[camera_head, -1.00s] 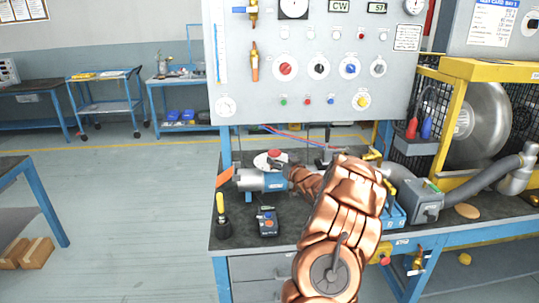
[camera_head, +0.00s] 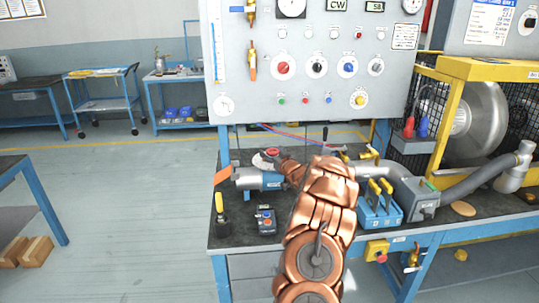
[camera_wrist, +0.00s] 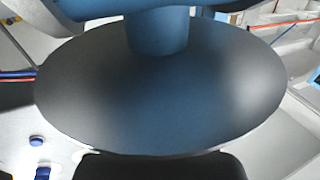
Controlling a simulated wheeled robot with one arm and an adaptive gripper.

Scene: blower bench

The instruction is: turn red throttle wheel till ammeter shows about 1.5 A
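A small red round part (camera_head: 272,152) shows over a pale disc (camera_head: 262,162) on the bench, just beyond the end of my arm. I cannot tell for sure that it is the throttle wheel. My gripper (camera_head: 280,160) is small and dark beside it; its fingers cannot be made out, nor whether they touch it. The wrist view is filled by a large dark disc (camera_wrist: 150,95) with a blue stem (camera_wrist: 157,35), very close. I cannot tell which is the ammeter.
The panel (camera_head: 240,60) carries a red knob (camera_head: 283,68), several other knobs and a small display (camera_head: 375,6). A caged blower (camera_head: 485,110) stands right.

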